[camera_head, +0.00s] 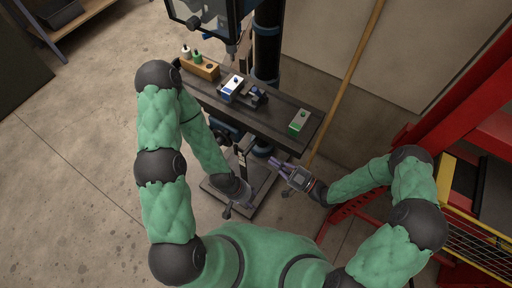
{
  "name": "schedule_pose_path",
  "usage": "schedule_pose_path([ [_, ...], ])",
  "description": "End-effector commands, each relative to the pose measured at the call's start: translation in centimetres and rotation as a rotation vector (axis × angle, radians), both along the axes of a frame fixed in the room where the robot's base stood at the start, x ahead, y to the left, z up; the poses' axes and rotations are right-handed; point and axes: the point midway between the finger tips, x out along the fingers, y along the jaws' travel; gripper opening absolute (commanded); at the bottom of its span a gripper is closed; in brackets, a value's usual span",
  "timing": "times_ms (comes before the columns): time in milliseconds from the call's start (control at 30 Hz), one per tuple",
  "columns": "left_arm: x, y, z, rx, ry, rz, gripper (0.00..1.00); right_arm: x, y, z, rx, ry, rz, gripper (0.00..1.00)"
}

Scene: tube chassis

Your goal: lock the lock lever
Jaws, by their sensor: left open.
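A drill press stands at the top centre, with a dark work table (285,128) on its column (267,45). A pale upright bar with a dark part (241,157) shows below the table's front edge; I cannot tell if it is the lock lever. A small dark knob (227,212) shows low beside my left gripper. My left gripper (250,205) is open, below the table and over the press base. My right gripper (275,163) is just below the table's front edge, right of the bar. Its finger gap is too small to judge.
On the table are a wooden block with bottles (200,68), a blue-and-white box (232,86), a dark vise-like part (257,96) and a green-and-white box (298,121). A wooden pole (347,80) leans behind. A red frame (440,115) stands right. Floor at left is clear.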

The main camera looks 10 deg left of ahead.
Motion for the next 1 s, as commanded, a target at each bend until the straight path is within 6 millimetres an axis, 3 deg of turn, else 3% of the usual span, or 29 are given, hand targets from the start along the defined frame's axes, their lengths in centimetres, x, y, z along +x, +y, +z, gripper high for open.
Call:
schedule_pose_path([
  [367,0.0,0.0,-0.2,0.000,0.000,0.000,0.55,0.3,1.0,0.1,-0.001,0.001,0.002,0.00],
  [800,0.0,0.0,-1.5,0.000,0.000,0.000,0.55,2.6,7.1,0.9,-0.002,0.000,0.003,0.00],
  [1000,0.0,0.0,-1.8,0.000,0.000,0.000,0.55,3.3,8.8,1.2,-0.002,0.002,0.000,0.00],
])
